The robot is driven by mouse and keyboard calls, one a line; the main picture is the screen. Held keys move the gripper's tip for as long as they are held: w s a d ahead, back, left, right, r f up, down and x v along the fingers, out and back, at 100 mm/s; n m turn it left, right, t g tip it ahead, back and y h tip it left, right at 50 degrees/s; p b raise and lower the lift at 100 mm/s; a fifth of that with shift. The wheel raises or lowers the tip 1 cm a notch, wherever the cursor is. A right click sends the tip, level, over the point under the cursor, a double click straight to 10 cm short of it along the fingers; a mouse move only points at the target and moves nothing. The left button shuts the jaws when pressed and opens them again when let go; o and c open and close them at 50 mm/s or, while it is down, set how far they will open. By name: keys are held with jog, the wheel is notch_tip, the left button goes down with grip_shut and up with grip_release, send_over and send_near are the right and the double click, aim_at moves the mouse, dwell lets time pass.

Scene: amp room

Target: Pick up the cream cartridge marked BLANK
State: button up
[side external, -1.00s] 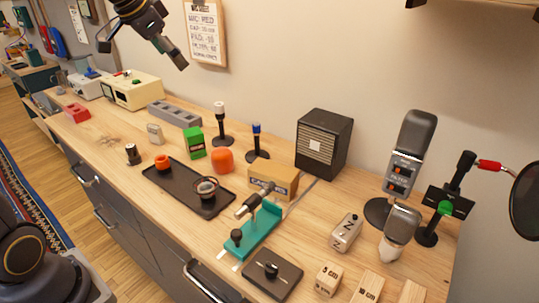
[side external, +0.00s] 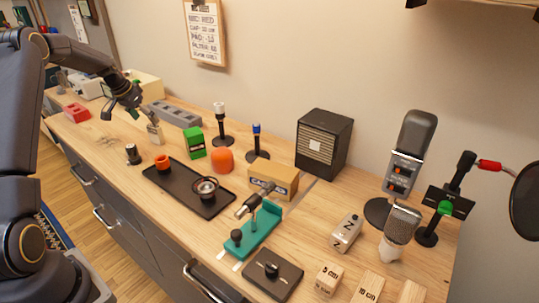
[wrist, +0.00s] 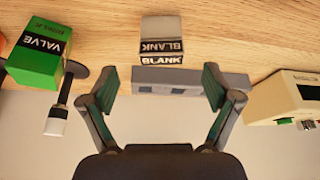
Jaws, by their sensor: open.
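The cream cartridge marked BLANK (side external: 155,134) stands upright on the wooden bench, left of centre in the side external view. In the wrist view the cartridge (wrist: 161,40) shows at the top centre, its BLANK labels readable on two faces. My gripper (side external: 131,114) is just above and to the left of it in the side view, pointing down at a slant. In the wrist view my gripper (wrist: 159,88) has its two fingers spread wide and empty. The cartridge lies beyond the fingertips, in line with the gap between them. I cannot see any contact.
A long grey block (side external: 176,114) lies close behind the cartridge. A green VALVE box (side external: 194,143), a black tray (side external: 172,187) and a small dark knob (side external: 132,154) stand nearby. A cream device (wrist: 285,98) is at the wrist view's right. Bare bench lies left of the cartridge.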

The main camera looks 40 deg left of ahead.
aim_at(152, 127)
jog(key=x, duration=0.7)
jog(key=shift+a, duration=0.1)
jog(key=c, duration=1.3)
jog(key=shift+o, duration=0.2)
jog(key=shift+r, duration=0.1)
